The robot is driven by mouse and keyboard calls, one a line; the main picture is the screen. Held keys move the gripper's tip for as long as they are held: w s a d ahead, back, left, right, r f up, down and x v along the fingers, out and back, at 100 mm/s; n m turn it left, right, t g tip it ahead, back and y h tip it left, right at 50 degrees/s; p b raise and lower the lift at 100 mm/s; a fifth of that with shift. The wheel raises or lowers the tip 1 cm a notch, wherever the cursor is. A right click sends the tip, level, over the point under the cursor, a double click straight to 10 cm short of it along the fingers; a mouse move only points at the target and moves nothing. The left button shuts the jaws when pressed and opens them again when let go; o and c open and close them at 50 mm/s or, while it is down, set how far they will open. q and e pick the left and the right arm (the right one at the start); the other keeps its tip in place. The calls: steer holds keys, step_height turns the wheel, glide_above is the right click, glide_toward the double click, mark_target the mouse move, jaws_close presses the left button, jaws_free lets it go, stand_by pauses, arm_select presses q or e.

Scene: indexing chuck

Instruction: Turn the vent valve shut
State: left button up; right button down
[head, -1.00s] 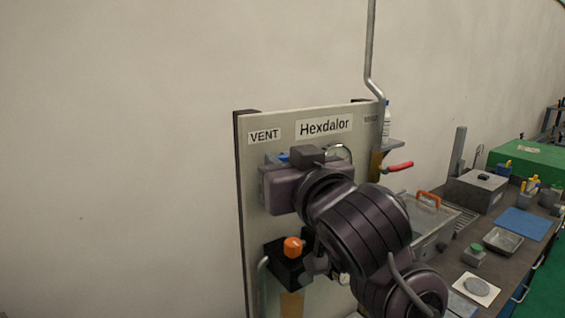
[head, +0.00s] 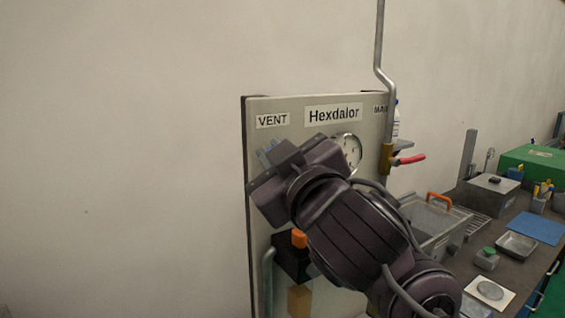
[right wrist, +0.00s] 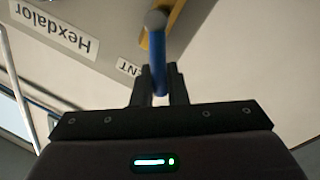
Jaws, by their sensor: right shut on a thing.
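The vent valve's blue lever (right wrist: 158,60) shows in the right wrist view, running from a round grey end (right wrist: 155,20) down between my fingers. A brass-coloured part (right wrist: 176,14) is just behind that end. My right gripper (right wrist: 158,88) is shut on the lever. In the head view my right gripper (head: 268,156) is tilted in front of the panel, below the VENT label (head: 272,120); it hides most of the valve, with only a little blue showing. My left gripper is not in view.
The Hexdalor panel (head: 290,108) carries a round gauge (head: 348,150) and an orange knob (head: 299,238). A red lever (head: 411,159) sits on the pipe at its right edge. A bench with a clear bin (head: 432,222) and trays is to the right. The wall at left is bare.

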steer(key=shift+s+a+f+n+g+y+b, duration=0.25)
steer(key=shift+f+n+y+b, duration=0.5)
steer(key=shift+n, duration=1.5)
steer(key=shift+s+a+f+n+y+b, duration=0.2)
steer(key=shift+a+f+n+y+b, duration=0.45)
steer(key=shift+n+b, duration=1.25)
steer(key=shift+s+a+f+n+g+y+b, duration=0.25)
steer(key=shift+f+n+b, duration=0.6)
steer(key=shift+n, duration=1.8)
steer(key=shift+f, duration=0.15)
steer(key=c, duration=1.5)
jaws_free()
